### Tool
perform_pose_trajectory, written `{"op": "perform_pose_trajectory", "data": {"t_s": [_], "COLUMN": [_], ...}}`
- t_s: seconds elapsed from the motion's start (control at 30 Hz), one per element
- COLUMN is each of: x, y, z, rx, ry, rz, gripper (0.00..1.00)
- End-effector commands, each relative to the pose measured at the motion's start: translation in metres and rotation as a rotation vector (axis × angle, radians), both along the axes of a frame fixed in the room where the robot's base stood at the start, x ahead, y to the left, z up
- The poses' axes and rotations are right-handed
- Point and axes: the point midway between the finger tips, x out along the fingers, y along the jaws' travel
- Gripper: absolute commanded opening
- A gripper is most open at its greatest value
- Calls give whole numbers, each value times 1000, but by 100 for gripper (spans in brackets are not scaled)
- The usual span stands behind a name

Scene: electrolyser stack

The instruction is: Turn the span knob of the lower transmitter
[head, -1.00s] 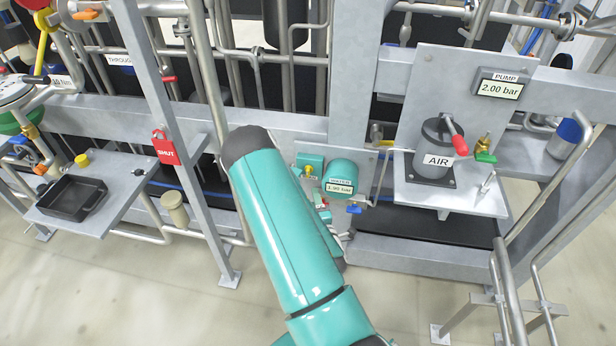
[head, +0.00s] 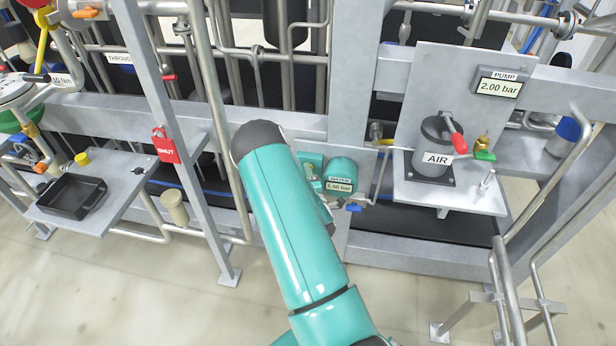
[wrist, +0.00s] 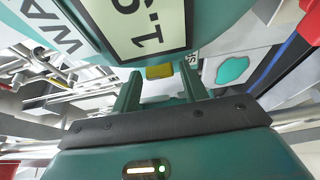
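The teal WATER transmitter (head: 342,174) is mounted on a grey panel in the middle of the head view, with a lit bar display. In the wrist view its round body (wrist: 110,45) fills the top, with a display starting "1.9" seen sideways. A small yellow knob (wrist: 160,72) shows just below that display. My gripper (wrist: 160,80) is open, with its two fingers apart on either side of the knob and a gap on each side. I cannot tell how deep the knob sits between them. In the head view my arm hides the gripper and the knob.
A blue-handled valve (head: 354,207) is just below the transmitter. To the right are the AIR pump (head: 437,150) with a red handle and the PUMP display (head: 499,86). At left are a black tray (head: 72,196) on a shelf and a red SHUT tag (head: 165,146).

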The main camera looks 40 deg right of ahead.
Motion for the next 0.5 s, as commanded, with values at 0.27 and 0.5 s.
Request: {"op": "perform_pose_trajectory", "data": {"t_s": [0.27,0.5], "x": [0,0], "y": [0,0], "z": [0,-1], "rx": [1,26], "ry": [0,-32], "rz": [0,0], "gripper": [8,8]}}
